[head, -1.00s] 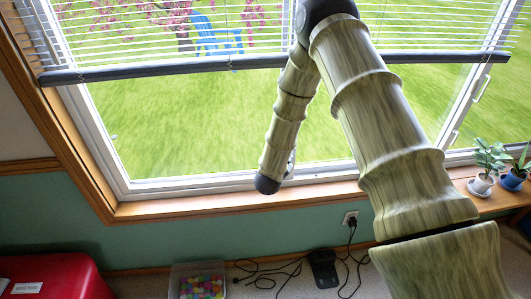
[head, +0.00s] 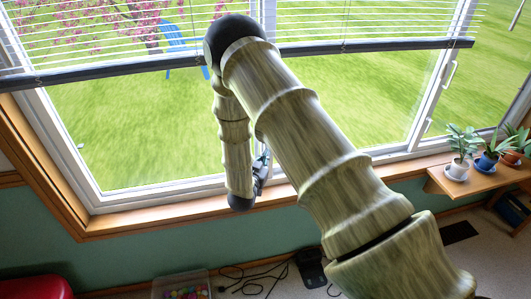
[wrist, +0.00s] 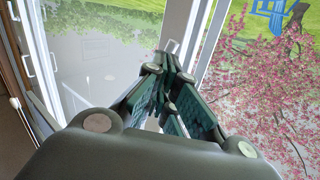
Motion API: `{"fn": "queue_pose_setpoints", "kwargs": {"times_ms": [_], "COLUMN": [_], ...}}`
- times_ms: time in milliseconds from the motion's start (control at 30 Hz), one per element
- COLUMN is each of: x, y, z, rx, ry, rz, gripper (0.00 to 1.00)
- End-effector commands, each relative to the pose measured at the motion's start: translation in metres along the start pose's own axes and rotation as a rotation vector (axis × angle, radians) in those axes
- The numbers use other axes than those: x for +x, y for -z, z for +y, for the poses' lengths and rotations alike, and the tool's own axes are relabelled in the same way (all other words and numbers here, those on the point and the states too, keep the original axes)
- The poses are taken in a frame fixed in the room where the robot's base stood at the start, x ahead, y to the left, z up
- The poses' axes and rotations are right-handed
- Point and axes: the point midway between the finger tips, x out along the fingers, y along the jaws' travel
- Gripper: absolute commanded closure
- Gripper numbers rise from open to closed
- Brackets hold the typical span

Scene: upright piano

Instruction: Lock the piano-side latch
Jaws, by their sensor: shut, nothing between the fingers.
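My gripper (wrist: 165,75) is shut and empty in the wrist view, its dark green fingers together. A small pale latch-like piece (wrist: 172,46) shows just beyond the fingertips on the white window post; I cannot tell whether they touch. In the head view my gripper (head: 262,170) is partly hidden behind my arm, close to the lower window frame. A white latch handle (head: 450,75) stands on the right window frame, with a smaller white piece (head: 427,125) below it. I cannot tell which of these is the piano-side latch.
The wooden sill (head: 150,217) runs below the window, and the dark-railed blind (head: 120,70) hangs above. Potted plants (head: 462,145) stand on a wooden shelf at the right. A bin of coloured balls (head: 182,290) and cables lie on the floor. The piano is not visible.

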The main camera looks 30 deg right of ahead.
Motion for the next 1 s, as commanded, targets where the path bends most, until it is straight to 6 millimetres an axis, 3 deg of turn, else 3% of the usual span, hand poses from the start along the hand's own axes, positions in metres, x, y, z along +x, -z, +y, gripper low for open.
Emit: {"fn": "queue_pose_setpoints", "kwargs": {"times_ms": [600, 800, 1000], "x": [-0.101, -0.122, -0.127], "y": [0.004, 0.006, 0.007], "z": [-0.005, -0.005, -0.005], "rx": [-0.002, -0.001, -0.001], "ry": [0.002, 0.0, 0.0], "rz": [0.0, 0.001, 0.001], "gripper": [1.0, 1.0, 1.0]}}
